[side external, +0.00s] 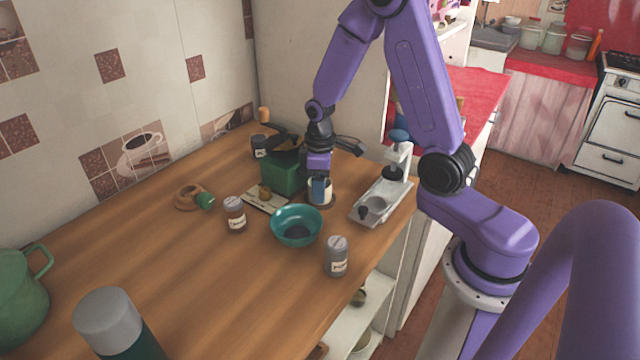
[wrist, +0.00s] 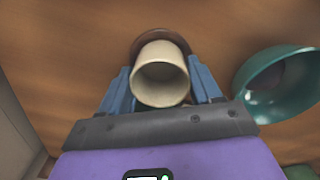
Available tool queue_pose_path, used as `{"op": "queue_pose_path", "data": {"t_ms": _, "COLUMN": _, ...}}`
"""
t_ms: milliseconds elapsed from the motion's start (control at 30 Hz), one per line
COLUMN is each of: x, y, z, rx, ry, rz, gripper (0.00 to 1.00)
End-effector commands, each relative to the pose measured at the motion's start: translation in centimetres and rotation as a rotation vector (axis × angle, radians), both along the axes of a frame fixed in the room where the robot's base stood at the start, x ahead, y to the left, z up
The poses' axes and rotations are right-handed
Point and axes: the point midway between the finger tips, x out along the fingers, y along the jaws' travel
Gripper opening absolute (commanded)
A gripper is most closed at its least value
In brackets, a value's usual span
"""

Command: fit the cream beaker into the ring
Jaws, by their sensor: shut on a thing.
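The cream beaker (side external: 320,193) is between the blue fingers of my gripper (side external: 320,187), which is shut on it. In the wrist view, the beaker (wrist: 160,53) shows its open mouth, with a finger of my gripper (wrist: 159,82) on each side. It is over a round brown mat (wrist: 150,34); I cannot tell whether it touches it. The ring looks empty.
A teal bowl (side external: 297,225) stands close in front of my gripper. A green box (side external: 284,174) is just left. A brown-filled jar (side external: 235,215) and a grey jar (side external: 336,258) stand nearer. A brown round object (side external: 187,198) lies farther left.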

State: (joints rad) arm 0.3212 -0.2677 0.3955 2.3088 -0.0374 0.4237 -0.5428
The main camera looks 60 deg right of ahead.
Motion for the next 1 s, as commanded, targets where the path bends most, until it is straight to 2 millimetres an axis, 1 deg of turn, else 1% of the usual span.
{"op": "queue_pose_path", "data": {"t_ms": 133, "x": 0.0, "y": 0.0, "z": -0.4, "rx": 0.000, "ry": 0.001, "rz": 0.000, "gripper": 0.32}}
{"op": "queue_pose_path", "data": {"t_ms": 167, "x": 0.0, "y": 0.0, "z": -0.3, "rx": 0.000, "ry": 0.000, "rz": 0.000, "gripper": 0.73}}
{"op": "queue_pose_path", "data": {"t_ms": 200, "x": 0.0, "y": 0.0, "z": -0.3, "rx": 0.000, "ry": 0.000, "rz": 0.000, "gripper": 0.86}}
{"op": "queue_pose_path", "data": {"t_ms": 233, "x": 0.0, "y": 0.0, "z": -0.3, "rx": 0.000, "ry": 0.000, "rz": 0.000, "gripper": 0.89}}
{"op": "queue_pose_path", "data": {"t_ms": 533, "x": 0.0, "y": 0.0, "z": -0.2, "rx": 0.000, "ry": 0.000, "rz": 0.000, "gripper": 0.89}}
{"op": "queue_pose_path", "data": {"t_ms": 667, "x": 0.1, "y": 0.0, "z": 0.5, "rx": 0.000, "ry": -0.004, "rz": 0.000, "gripper": 0.89}}
{"op": "queue_pose_path", "data": {"t_ms": 867, "x": 0.1, "y": 0.0, "z": 3.2, "rx": 0.000, "ry": -0.007, "rz": -0.001, "gripper": 0.89}}
{"op": "queue_pose_path", "data": {"t_ms": 1000, "x": 0.1, "y": 0.1, "z": 5.8, "rx": -0.001, "ry": -0.009, "rz": -0.001, "gripper": 0.89}}
